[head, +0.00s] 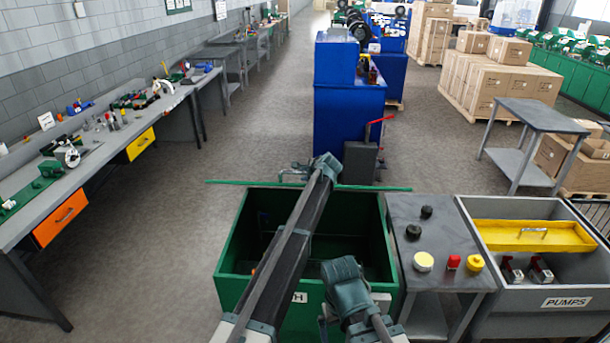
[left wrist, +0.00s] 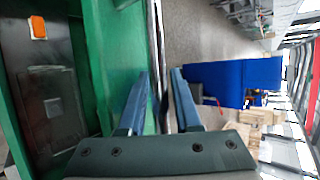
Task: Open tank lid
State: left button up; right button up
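The green tank (head: 232,245) stands at the front centre with its top open and its dark inside showing. A label on its front is partly hidden by my arms. The green lid (head: 378,188) shows as a thin strip along the tank's far edge, seen nearly edge-on. My left gripper (head: 300,172) reaches across the tank to this strip, beside a metal bar. In the left wrist view its two blue fingers (left wrist: 160,90) are apart, with a thin pale and dark strip between or just beyond them; contact is unclear. My right gripper (head: 345,280) is over the tank's front; its fingers are unclear.
A grey stand (head: 435,272) with knobs and buttons adjoins the tank on the right. Beyond it is a grey bin (head: 476,240) with a yellow tray (head: 530,235) and pumps. A blue cabinet (head: 345,115) stands behind. Floor to the left is clear up to the workbench (head: 95,150).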

pick_arm(q)
jog(key=p+v, duration=0.8)
jog(key=v, duration=0.5)
jog(key=shift+s+d+r, duration=0.2)
jog(key=shift+s, duration=0.05)
jog(key=shift+c, duration=0.2)
